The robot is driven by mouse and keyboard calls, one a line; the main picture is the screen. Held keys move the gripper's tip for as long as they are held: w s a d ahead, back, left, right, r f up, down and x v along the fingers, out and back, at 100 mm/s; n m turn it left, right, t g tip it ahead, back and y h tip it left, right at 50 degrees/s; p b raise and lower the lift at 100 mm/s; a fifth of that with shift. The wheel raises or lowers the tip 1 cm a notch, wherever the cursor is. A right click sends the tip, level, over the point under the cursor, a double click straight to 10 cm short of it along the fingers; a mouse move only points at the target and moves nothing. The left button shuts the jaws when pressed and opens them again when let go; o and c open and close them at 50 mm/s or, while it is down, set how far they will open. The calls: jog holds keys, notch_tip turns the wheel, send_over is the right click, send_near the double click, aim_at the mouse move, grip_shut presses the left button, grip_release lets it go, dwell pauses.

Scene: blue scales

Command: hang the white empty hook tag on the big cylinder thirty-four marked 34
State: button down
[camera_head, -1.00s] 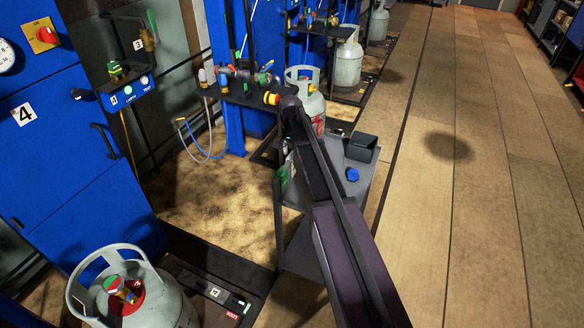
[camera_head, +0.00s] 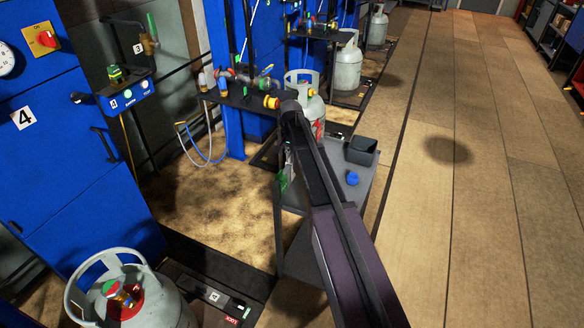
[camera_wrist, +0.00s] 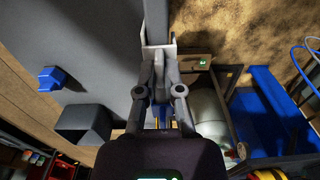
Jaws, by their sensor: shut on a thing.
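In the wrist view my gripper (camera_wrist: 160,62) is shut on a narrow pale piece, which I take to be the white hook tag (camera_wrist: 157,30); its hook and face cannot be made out. Another large grey cylinder (camera_head: 170,306) with a red and green valve stands at the front left. No 34 can be read on either. A pale rounded cylinder body (camera_wrist: 208,112) shows right of the gripper in the wrist view.
A grey cart (camera_head: 350,205) stands under my arm, carrying a black open box (camera_head: 360,151) and a blue item (camera_head: 353,179). A blue cabinet marked 4 (camera_head: 60,150) stands left. Hoses hang by the blue post. The wooden floor on the right is clear.

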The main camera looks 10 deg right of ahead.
jog(key=shift+r+p, duration=1.85)
jog(key=shift+r, duration=0.1)
jog(key=shift+s, duration=0.15)
